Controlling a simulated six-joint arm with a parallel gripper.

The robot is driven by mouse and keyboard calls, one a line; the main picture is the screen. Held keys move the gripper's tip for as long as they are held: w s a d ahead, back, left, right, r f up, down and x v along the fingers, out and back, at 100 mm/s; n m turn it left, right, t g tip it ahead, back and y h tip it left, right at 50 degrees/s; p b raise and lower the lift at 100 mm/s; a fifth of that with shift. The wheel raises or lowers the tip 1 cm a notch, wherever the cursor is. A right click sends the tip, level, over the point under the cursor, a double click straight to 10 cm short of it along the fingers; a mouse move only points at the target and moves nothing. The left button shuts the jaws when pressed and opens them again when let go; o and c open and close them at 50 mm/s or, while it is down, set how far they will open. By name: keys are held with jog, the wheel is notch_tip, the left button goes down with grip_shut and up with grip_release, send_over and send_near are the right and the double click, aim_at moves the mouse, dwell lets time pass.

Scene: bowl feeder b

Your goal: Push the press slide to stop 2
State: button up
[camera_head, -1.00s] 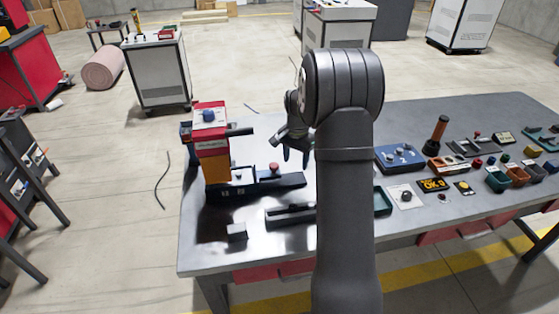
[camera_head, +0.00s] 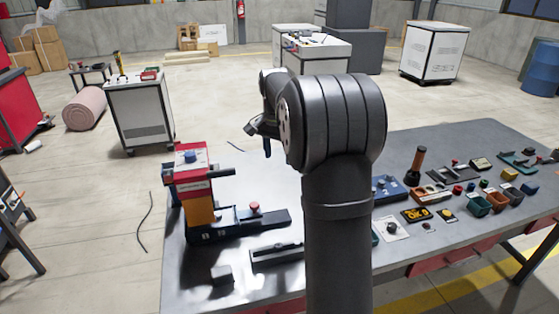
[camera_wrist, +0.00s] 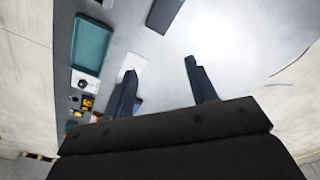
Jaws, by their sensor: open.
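The press (camera_head: 196,190) stands at the left end of the table, with a red and orange body and a blue knob on top. Its dark base runs right as a low rail (camera_head: 272,220). The slide's red knob (camera_head: 254,208) stands upright on this rail, right of the press body. Markings on the base front are too small to read surely. My gripper (camera_head: 264,145) is above and beyond the knob in the picture, apart from it, partly hidden by my arm. In the wrist view my gripper (camera_wrist: 160,67) has its two fingers apart with nothing between them.
A teal tray (camera_wrist: 92,45) shows in the wrist view.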

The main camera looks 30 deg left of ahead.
jog(key=s+f+t, duration=0.2)
jog(key=s+t, duration=0.2)
jog(key=s, duration=0.2)
jog(key=x, duration=1.6)
jog(key=shift+f, duration=0.25)
jog(key=w+d, duration=0.6)
jog(key=w+v, duration=0.1)
jog(key=v, duration=1.7)
jog(key=a+f+m+g, duration=0.1)
jog(key=a+m+g, duration=0.3)
jog(key=a+m, duration=0.35)
notch_tip(320, 180, down, 10)
jog(key=m, duration=0.1)
notch_tip(320, 180, up, 10)
jog(key=s+a+r+n+t, duration=0.1)
jog(key=s+a+r+n, duration=0.1)
jog(key=s+a+n, duration=0.2)
jog(key=s+a+r+n+t+y, duration=0.1)
jog(key=s+a+r+n, duration=0.1)
jog(key=s+a+n, duration=0.2)
jog(key=s+a+r+n+t+y, duration=0.1)
jog(key=s+a+r+n, duration=0.2)
jog(key=s+a+n, duration=0.1)
jog(key=shift+s+a, duration=0.4)
jog(key=shift+a, duration=0.4)
jog(key=shift+r, duration=0.1)
